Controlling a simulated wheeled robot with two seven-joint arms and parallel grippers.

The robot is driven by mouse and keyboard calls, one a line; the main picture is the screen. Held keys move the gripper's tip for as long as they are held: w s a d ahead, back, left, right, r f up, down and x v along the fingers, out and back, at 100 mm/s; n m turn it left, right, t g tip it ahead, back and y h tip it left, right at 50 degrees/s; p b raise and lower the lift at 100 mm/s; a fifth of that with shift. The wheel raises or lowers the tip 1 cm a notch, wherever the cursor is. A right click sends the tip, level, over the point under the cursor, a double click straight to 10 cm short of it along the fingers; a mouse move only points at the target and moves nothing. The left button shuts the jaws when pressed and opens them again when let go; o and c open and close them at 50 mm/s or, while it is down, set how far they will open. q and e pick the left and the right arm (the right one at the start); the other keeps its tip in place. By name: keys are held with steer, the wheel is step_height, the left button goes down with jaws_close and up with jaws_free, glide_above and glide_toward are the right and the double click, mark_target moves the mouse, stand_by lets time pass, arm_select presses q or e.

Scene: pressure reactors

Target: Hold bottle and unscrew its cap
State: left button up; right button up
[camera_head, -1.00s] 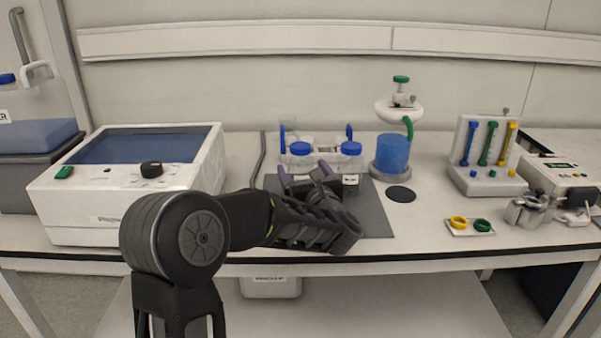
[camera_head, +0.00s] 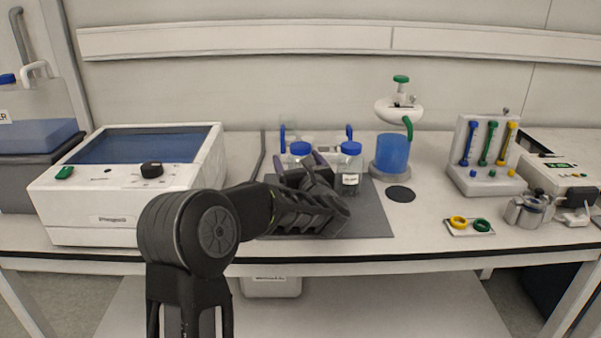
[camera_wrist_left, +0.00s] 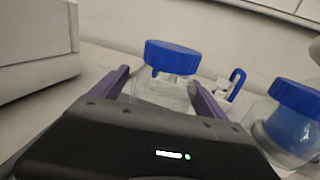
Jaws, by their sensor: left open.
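Two clear bottles with blue screw caps stand on the dark mat (camera_head: 372,222). The left bottle's cap (camera_head: 300,148) shows in the head view, but its body is mostly hidden behind my gripper. In the left wrist view this bottle (camera_wrist_left: 168,90) stands between my two purple fingers, its cap on. The right bottle (camera_head: 350,175) stands apart to the right, and also shows in the left wrist view (camera_wrist_left: 290,125). My left gripper (camera_head: 298,168) is open, its fingers on either side of the left bottle. Contact cannot be told. My right gripper is not in view.
A white box with a black knob (camera_head: 130,185) stands left of my arm. A blue vessel on a stand (camera_head: 392,155) is behind right, near a black disc (camera_head: 400,194). A tube rack (camera_head: 487,155) and ring tray (camera_head: 469,226) are farther right.

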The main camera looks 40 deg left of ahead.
arm_select(q)
steer(key=shift+c, duration=0.4)
steer(key=c, duration=1.6)
steer(key=shift+r, duration=0.2)
step_height(320, 180, up, 10)
steer(key=shift+f+p, duration=0.1)
steer(key=shift+p, duration=0.7)
steer(key=o, duration=1)
jaws_close()
